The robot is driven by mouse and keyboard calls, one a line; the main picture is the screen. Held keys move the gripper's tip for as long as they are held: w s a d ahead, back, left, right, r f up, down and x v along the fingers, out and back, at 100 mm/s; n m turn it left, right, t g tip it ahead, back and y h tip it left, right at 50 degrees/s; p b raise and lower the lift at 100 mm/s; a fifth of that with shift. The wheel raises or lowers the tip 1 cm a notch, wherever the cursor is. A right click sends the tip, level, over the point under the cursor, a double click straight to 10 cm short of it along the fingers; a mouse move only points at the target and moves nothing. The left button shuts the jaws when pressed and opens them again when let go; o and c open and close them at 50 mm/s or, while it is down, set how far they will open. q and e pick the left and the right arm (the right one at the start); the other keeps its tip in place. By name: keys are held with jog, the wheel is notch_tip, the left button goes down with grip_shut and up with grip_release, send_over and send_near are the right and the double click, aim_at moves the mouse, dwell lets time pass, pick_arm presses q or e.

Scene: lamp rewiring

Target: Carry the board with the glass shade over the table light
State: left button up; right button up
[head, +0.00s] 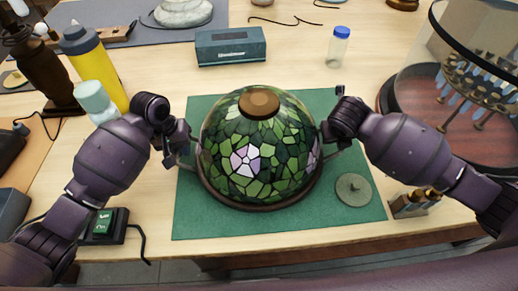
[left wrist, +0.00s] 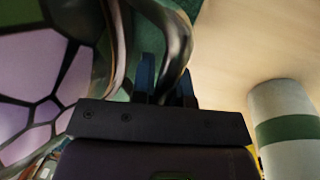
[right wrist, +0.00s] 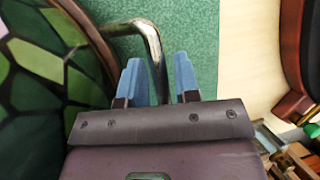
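The glass shade (head: 245,170), a green leaded dome with pale purple flowers and a brown cap, sits on a round, dark-rimmed board on the green mat (head: 200,222). A bent metal handle sticks out at each side of the board. My left gripper (head: 181,150) is at the left handle (left wrist: 180,30); its fingers stand on both sides of the bar, but their grip is unclear. My right gripper (head: 332,143) is at the right handle (right wrist: 151,40). Its blue fingers are apart, with the bar between them and gaps showing. The shade hides most of the board.
A blue-grey box (head: 231,47) and a blue-capped jar (head: 338,47) stand behind the mat. A yellow bottle (head: 97,65) is at left. A grey disc (head: 353,189) lies on the mat at right. A round-based table light (head: 470,100) with hanging glass pieces stands at far right.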

pick_arm(q)
grip_shut()
pick_arm(e)
jog(key=shift+c, duration=1.1)
grip_shut()
pick_arm(q)
jog(key=shift+w+r, duration=0.1)
jog(key=shift+r, duration=0.15)
pick_arm(e)
jog(key=shift+w+r, duration=0.1)
jog(key=shift+r, duration=0.15)
